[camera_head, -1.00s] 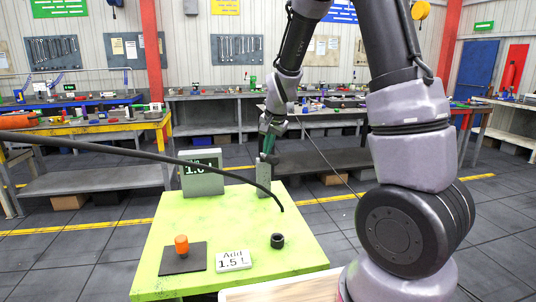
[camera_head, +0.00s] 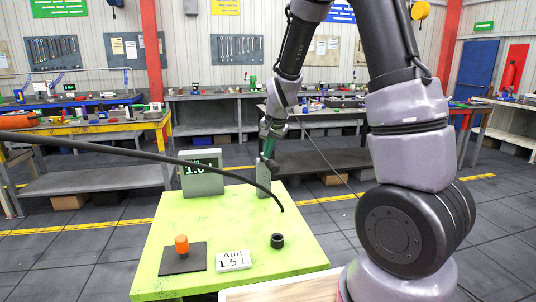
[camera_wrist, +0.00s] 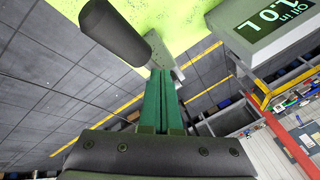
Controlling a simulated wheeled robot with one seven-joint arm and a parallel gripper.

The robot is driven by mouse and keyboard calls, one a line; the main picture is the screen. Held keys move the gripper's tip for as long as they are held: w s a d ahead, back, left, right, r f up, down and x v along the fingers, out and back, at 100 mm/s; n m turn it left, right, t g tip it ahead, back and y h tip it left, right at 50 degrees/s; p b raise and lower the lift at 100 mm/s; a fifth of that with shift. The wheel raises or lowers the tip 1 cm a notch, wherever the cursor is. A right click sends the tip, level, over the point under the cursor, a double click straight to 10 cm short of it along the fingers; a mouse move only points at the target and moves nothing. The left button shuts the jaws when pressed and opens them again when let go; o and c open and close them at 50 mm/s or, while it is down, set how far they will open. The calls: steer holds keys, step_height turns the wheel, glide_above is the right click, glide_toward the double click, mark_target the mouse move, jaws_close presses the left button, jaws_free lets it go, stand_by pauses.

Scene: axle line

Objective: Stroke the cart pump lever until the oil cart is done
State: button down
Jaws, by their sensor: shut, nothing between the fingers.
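The oil cart (camera_head: 225,225) has a bright green top. At its back edge stands a grey upright pump block (camera_head: 264,180); it also shows in the wrist view (camera_wrist: 178,48). My gripper (camera_head: 268,152) is at the top of this block. In the wrist view its green fingers (camera_wrist: 162,72) are shut together and empty, with tips close to the block; touching cannot be told. A dark rounded bar (camera_wrist: 114,30), perhaps the lever grip, shows just left of the fingertips. The grey display (camera_head: 203,182) reads 1.0 L, partly hidden; it is clearer in the wrist view (camera_wrist: 275,22).
A white sign (camera_head: 233,260) reads "Add 1.5 L". Beside it are an orange knob (camera_head: 181,244) on a dark plate and a black ring (camera_head: 277,240). A black hose (camera_head: 130,150) arches across the cart from the left, in front of the display. Workbenches stand behind.

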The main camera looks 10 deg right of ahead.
steer(key=shift+s+f, duration=0.3)
steer(key=shift+f, duration=0.55)
stand_by(0.8)
steer(key=shift+r, duration=0.15)
stand_by(0.4)
steer(key=shift+w+r, duration=0.3)
steer(key=shift+r, duration=0.5)
steer(key=shift+w+r, duration=0.3)
steer(key=shift+r, duration=0.5)
steer(key=shift+w+r, duration=0.3)
steer(key=shift+r, duration=0.5)
steer(key=r, duration=0.1)
steer(key=w+r, duration=0.1)
steer(key=r, duration=0.2)
steer(key=shift+w+r, duration=0.3)
steer(key=shift+r, duration=0.1)
stand_by(0.9)
